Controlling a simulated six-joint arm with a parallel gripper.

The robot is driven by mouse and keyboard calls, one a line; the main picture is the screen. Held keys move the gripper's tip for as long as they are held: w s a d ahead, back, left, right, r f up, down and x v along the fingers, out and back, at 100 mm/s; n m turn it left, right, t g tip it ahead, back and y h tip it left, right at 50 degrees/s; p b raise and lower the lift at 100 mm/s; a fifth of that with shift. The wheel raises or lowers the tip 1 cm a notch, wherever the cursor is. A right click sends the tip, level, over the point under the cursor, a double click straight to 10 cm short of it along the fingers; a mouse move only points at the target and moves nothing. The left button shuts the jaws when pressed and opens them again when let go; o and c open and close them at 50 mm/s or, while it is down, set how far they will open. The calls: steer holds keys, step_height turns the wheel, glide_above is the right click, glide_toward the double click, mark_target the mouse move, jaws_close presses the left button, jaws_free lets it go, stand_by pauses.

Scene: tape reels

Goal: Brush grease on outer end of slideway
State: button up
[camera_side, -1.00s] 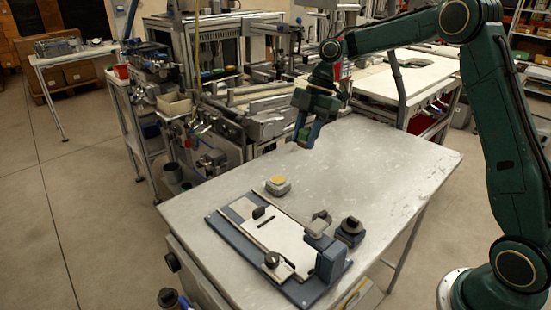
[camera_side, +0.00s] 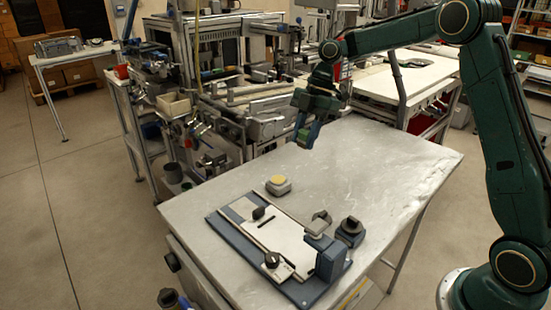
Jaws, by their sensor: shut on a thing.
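The slideway fixture (camera_side: 226,228) lies on the metal table's near part. It has a blue base, pale plates, dark knobs and a blue upright block (camera_side: 330,262) at its lower right end. A small grey pot (camera_side: 278,187) with a yellow top stands just behind it, apart from it. My gripper (camera_side: 308,136) is above the table's far part, beyond the pot and away from the slideway. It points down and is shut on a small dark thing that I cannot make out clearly. It touches neither the pot nor the slideway.
A dark blue-and-black block (camera_side: 350,231) stands to the right of the slideway. The metal table (camera_side: 400,170) is bare on its right and far parts. Machinery (camera_side: 240,100) stands close behind the table's far left edge. A white-topped bench (camera_side: 425,72) stands behind.

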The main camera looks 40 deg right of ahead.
mark_target(274, 179)
steer(key=w+f+m+t+h, duration=0.1)
steer(key=w+f+m+t, duration=0.2)
steer(key=w+f+m, duration=0.5)
steer(key=shift+w+d+f+m, duration=0.25)
steer(key=shift+w+f+m, duration=0.2)
steer(key=shift+w, duration=0.5)
steer(key=shift+f, duration=2.95)
steer(key=shift+f, duration=0.65)
steer(key=shift+r, duration=0.15)
steer(key=shift+r, duration=3.45)
steer(key=shift+s+a, duration=0.1)
steer(key=shift+s, duration=0.05)
